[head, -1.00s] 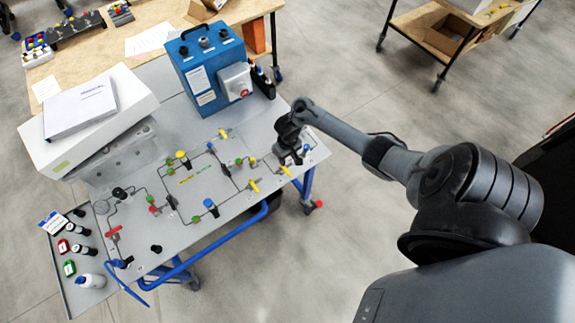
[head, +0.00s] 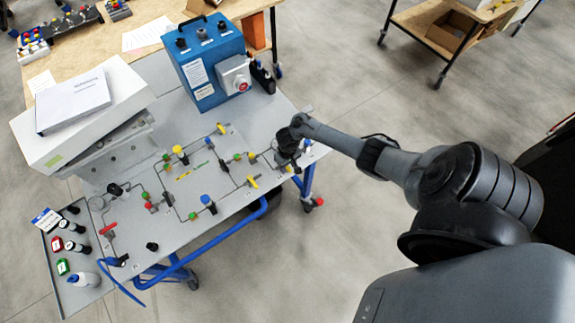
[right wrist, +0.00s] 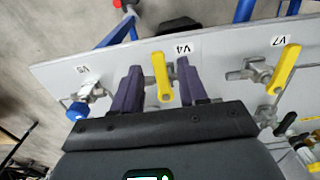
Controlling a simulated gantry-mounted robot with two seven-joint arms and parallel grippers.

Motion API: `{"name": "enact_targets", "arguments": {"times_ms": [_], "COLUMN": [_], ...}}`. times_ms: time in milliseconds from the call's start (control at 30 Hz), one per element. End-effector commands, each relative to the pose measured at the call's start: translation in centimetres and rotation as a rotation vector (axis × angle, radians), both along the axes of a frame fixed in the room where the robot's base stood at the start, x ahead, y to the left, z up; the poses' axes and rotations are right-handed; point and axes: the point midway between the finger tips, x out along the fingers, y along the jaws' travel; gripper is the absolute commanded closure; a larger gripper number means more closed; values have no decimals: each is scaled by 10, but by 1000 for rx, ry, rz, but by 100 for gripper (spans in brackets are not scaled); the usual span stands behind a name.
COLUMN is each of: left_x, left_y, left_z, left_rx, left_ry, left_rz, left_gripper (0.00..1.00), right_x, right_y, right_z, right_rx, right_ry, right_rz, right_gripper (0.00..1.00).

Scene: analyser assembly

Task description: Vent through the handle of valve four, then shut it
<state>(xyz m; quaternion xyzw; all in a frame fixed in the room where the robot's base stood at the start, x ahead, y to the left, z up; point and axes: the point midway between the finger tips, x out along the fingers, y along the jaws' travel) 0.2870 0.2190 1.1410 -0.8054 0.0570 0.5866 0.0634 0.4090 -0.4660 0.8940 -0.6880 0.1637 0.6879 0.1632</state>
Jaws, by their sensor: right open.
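In the right wrist view the yellow handle of valve four (right wrist: 162,78) stands beside the V4 label (right wrist: 184,48). My right gripper (right wrist: 158,69) is open, with one purple finger on each side of this handle. A gap shows on both sides, so the fingers are not closed on it. In the head view my right gripper (head: 290,158) is over the right end of the grey valve panel (head: 218,180) and largely hides valve four. My left gripper is not in view.
In the wrist view, the yellow handle by the V7 label (right wrist: 285,70) is right of the fingers and a blue knob (right wrist: 77,110) near V5 is left. In the head view a blue box (head: 206,65) and a white case (head: 60,140) stand at the panel's back.

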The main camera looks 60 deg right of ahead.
Motion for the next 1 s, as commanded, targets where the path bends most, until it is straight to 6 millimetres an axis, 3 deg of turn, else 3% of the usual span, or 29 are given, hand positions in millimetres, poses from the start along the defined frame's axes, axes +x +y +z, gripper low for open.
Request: {"name": "enact_targets", "arguments": {"times_ms": [167,467,1000], "left_x": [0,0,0], "left_y": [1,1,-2], "left_z": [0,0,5], "left_rx": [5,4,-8], "left_ry": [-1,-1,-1], "left_rz": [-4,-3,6], "left_gripper": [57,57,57], "right_x": [0,0,-2], "right_y": [0,0,-4], "right_z": [0,0,1], "right_rx": [0,0,-1], "right_ry": [0,0,1], "right_rz": [0,0,110], "right_gripper": [57,100,100]}}
